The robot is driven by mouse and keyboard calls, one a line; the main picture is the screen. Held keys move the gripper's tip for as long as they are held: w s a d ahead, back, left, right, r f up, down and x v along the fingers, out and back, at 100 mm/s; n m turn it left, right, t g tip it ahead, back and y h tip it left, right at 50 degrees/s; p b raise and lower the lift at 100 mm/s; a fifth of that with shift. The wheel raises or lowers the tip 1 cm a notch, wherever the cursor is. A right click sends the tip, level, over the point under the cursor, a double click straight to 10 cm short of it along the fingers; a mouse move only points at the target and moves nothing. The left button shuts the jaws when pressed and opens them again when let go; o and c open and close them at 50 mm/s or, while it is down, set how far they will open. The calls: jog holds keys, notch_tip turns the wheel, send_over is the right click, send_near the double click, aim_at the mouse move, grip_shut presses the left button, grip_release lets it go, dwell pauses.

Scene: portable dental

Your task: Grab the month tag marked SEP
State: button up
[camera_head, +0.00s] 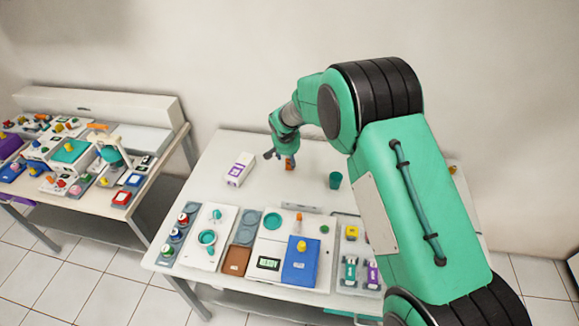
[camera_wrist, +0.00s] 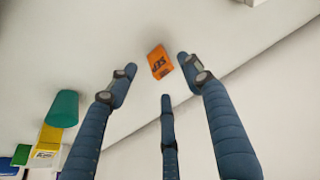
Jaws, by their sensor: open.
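The orange month tag (camera_head: 290,163) is at the back middle of the white table, right by my gripper (camera_head: 279,154). In the wrist view the tag (camera_wrist: 160,61) shows dark lettering that appears to read SEP, turned upside down. My gripper (camera_wrist: 158,78) has its three blue fingers spread apart. The tag shows between and just beyond the two outer fingertips, with a visible gap to each. The third finger points toward it from below. Contact with the tag cannot be seen, and nothing is held.
A white box with a purple label (camera_head: 240,169) is to the left. Trays and dental items fill the table's front. The surface around the tag is clear.

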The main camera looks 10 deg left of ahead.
aim_at(289, 161)
jog(key=shift+w+f, duration=0.1)
jog(key=shift+f, duration=0.15)
jog(key=shift+f, duration=0.1)
jog(key=shift+b+x, duration=0.7)
jog(key=shift+x, duration=1.8)
jog(key=shift+c, duration=0.5)
grip_shut()
